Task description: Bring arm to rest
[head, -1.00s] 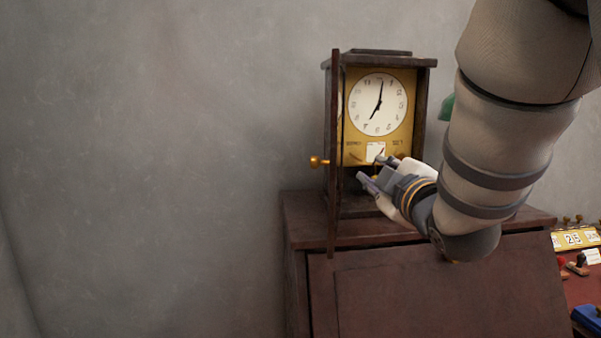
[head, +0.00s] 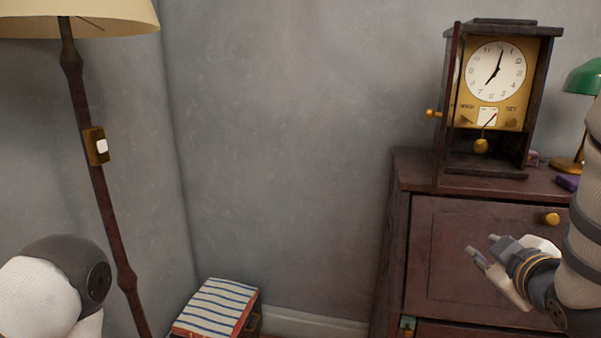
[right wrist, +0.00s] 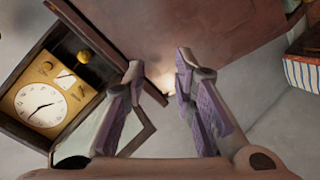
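My right gripper (head: 484,248) is in front of the dark wooden cabinet (head: 425,230), below the clock. In the right wrist view its two purple-padded fingers (right wrist: 160,95) are apart with nothing between them. The clock (head: 495,75), in a dark wooden case with its narrow door (head: 448,105) swung open, stands on the cabinet top. It also shows at the left of the right wrist view (right wrist: 40,105). Part of my left arm shows at the lower left of the head view; its gripper is out of view.
A floor lamp (head: 80,90) with a cream shade stands at the left. A striped book or box (head: 218,305) is low by the wall. A green lamp (head: 580,80) and a purple box (head: 567,182) are on the cabinet top at the right. The middle wall area is clear.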

